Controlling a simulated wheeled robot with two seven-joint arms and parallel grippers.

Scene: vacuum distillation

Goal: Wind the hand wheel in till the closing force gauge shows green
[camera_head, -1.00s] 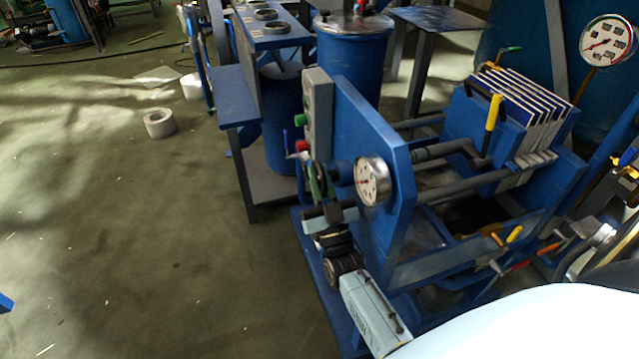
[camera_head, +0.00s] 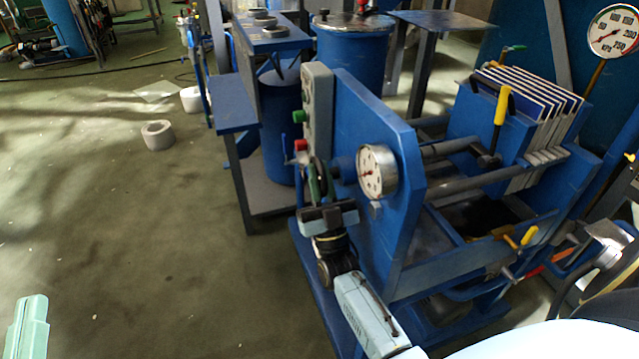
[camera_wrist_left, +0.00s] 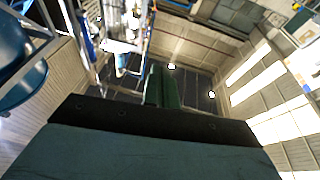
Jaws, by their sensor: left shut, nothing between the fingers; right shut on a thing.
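The closing force gauge (camera_head: 376,171) is a round white dial on the blue end plate of the press; its needle sits near the middle of the face, and I cannot read its colour zone. The dark hand wheel (camera_head: 320,176) stands left of the gauge, partly hidden by my fingers. My right gripper (camera_head: 313,184) reaches up from below and is shut on the hand wheel at its near side. My left gripper (camera_wrist_left: 162,86) shows in the left wrist view with its green fingers together and empty, away from the press.
A grey panel with a green button (camera_head: 299,117) and a red button (camera_head: 300,145) stands just behind the wheel. The white plates (camera_head: 530,100) and a yellow-handled lever (camera_head: 501,105) are at the right. A kPa gauge (camera_head: 613,30) is top right.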

